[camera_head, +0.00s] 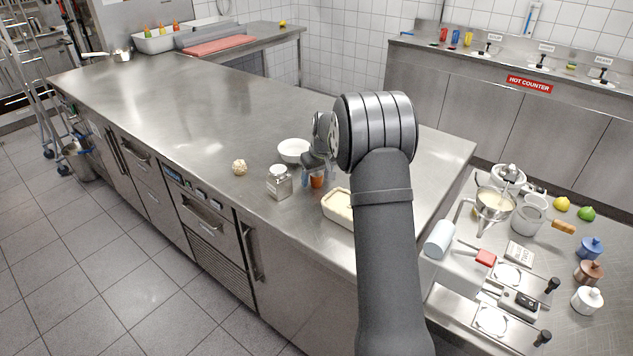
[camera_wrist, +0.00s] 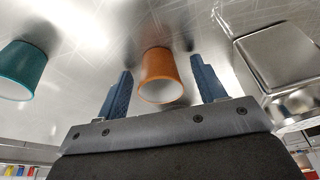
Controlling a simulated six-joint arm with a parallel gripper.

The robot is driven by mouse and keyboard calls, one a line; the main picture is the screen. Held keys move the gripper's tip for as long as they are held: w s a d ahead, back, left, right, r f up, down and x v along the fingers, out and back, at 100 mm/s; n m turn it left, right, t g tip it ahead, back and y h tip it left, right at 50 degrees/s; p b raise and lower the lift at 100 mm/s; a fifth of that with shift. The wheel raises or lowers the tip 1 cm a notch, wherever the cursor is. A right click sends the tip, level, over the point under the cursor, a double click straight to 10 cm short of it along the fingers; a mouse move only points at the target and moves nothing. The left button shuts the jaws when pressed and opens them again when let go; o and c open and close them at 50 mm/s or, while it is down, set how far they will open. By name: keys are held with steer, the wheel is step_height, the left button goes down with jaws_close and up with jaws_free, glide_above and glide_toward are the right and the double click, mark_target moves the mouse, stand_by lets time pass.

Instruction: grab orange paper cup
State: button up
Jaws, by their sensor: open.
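The orange paper cup (camera_head: 317,182) stands on the steel worktop, partly hidden by my gripper in the head view. In the wrist view the orange cup (camera_wrist: 158,78) shows between my two blue fingers, with a gap on each side. My gripper (camera_head: 316,174) is open and low over the worktop at the cup. Its fingers (camera_wrist: 161,65) also show in the wrist view, apart and holding nothing. Whether the fingertips are fully level with the cup, I cannot tell.
A teal cup (camera_wrist: 20,70) stands to the left in the wrist view. A glass jar (camera_head: 279,184), a white bowl (camera_head: 293,149) and a loaf dish (camera_head: 337,208) are close by. A pale ball (camera_head: 239,168) lies farther left. The worktop (camera_head: 160,110) beyond is clear.

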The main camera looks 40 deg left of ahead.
steer(key=c, duration=1)
steer(key=shift+r, duration=0.1)
steer(key=shift+c, duration=0.2)
